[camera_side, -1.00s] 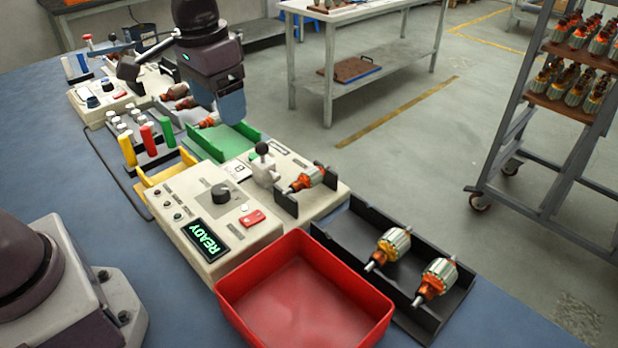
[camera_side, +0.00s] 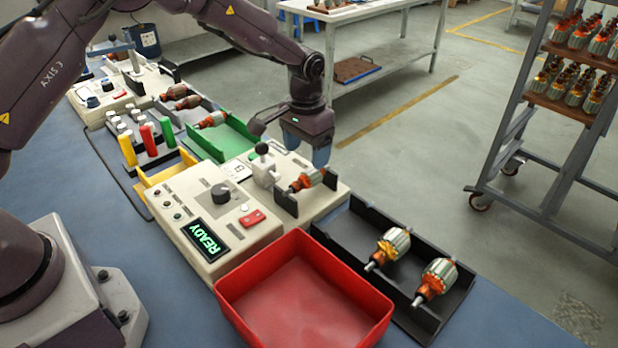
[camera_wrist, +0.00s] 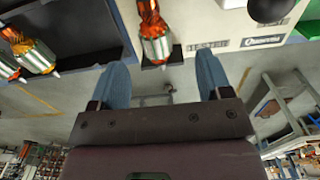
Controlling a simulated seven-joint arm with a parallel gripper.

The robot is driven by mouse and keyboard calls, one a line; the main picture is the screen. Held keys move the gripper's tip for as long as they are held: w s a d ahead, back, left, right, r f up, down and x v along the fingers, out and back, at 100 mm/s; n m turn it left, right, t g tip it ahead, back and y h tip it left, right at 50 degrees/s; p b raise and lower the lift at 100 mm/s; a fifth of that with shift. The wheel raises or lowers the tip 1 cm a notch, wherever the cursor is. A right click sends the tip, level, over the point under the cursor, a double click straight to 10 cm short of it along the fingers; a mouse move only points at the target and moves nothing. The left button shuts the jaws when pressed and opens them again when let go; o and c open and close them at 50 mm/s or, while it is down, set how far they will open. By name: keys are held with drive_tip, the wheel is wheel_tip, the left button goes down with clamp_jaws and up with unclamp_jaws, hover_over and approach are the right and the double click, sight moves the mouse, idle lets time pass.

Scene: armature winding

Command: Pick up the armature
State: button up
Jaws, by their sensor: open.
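An armature with an orange winding and a silver core (camera_side: 307,180) lies across the dark holder of the tester (camera_side: 210,222), whose display reads READY. My gripper (camera_side: 308,150) is just behind and above that armature, empty, with blue fingers. In the wrist view the fingers (camera_wrist: 160,76) are spread apart. The held armature (camera_wrist: 155,38) shows ahead of the gap between them, not touching. Two more armatures, one (camera_side: 390,246) and another (camera_side: 437,280), lie in the black tray (camera_side: 345,236); they also show at the wrist view's upper left.
A red bin (camera_side: 245,318) stands in front, beside the black tray. A green tray (camera_side: 222,141) with an armature and a rack of coloured cylinders (camera_side: 150,142) stand behind the tester. A small lever (camera_side: 262,165) rises beside the holder. A cart (camera_side: 540,140) with more armatures stands at right.

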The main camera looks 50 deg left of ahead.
sight(309, 171)
drive_tip(key=f, duration=0.6)
drive_tip(key=shift+d+f, duration=0.3)
drive_tip(key=shift+f, duration=0.05)
drive_tip(key=c, duration=1.2)
drive_tip(key=shift+r, duration=0.1)
